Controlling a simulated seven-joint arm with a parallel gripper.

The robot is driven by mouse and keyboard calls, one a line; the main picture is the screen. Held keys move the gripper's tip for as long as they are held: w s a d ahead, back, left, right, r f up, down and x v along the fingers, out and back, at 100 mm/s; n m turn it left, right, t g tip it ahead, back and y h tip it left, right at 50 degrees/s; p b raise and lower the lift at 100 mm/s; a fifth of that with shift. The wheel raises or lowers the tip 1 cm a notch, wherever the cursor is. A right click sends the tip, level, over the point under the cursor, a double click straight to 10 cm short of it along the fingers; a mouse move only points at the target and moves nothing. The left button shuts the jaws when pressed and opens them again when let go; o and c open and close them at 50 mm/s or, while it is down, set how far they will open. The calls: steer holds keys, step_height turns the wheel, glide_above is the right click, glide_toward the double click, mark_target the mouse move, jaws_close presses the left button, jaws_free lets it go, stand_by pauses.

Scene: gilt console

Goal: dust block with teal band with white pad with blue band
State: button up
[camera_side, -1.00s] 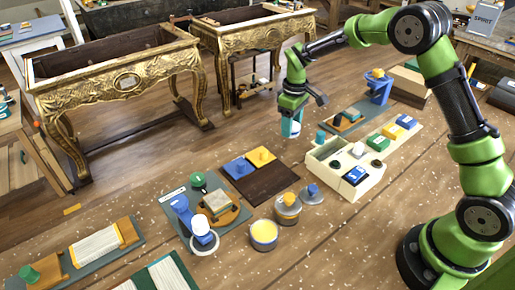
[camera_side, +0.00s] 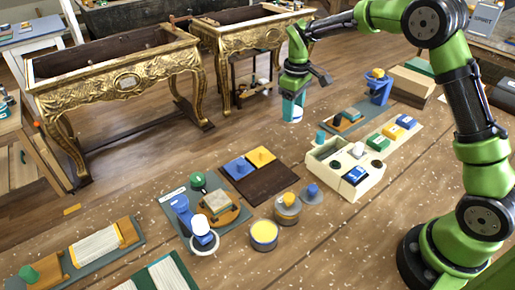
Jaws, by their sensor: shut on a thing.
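My gripper (camera_side: 293,97) is up over the floor-coloured worktop, left of the far grey mat. It is shut on a small white piece with a blue-teal upper part (camera_side: 292,113), which looks like the white pad with blue band; the fingers hide part of it. The pad hangs upright, apart from other things. A small block with teal on it (camera_side: 351,115) sits on an orange wooden holder on the far mat, to the right of my gripper. It looks like the block with teal band, but it is too small to be sure.
A white compartment tray (camera_side: 372,184) stands below and right of my gripper. A blue stand (camera_side: 378,92) is on the far mat. Nearer are a brown board (camera_side: 262,190) with blue and yellow pads, several round tins and a second mat (camera_side: 236,237) with another block.

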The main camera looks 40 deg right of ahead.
steer(key=s+a+n, duration=0.2)
steer(key=a+n, duration=0.1)
steer(key=a, duration=0.7)
steer(key=s+a+r+n, duration=0.1)
steer(key=s+a+n, duration=0.2)
steer(key=a, duration=0.8)
steer(key=s+a+r+n, duration=0.1)
steer(key=s+a+n, duration=0.1)
steer(key=a, duration=0.9)
steer(key=shift+s+a+r+n, duration=0.2)
steer(key=shift+s+r+n, duration=0.1)
steer(key=shift+n, duration=0.2)
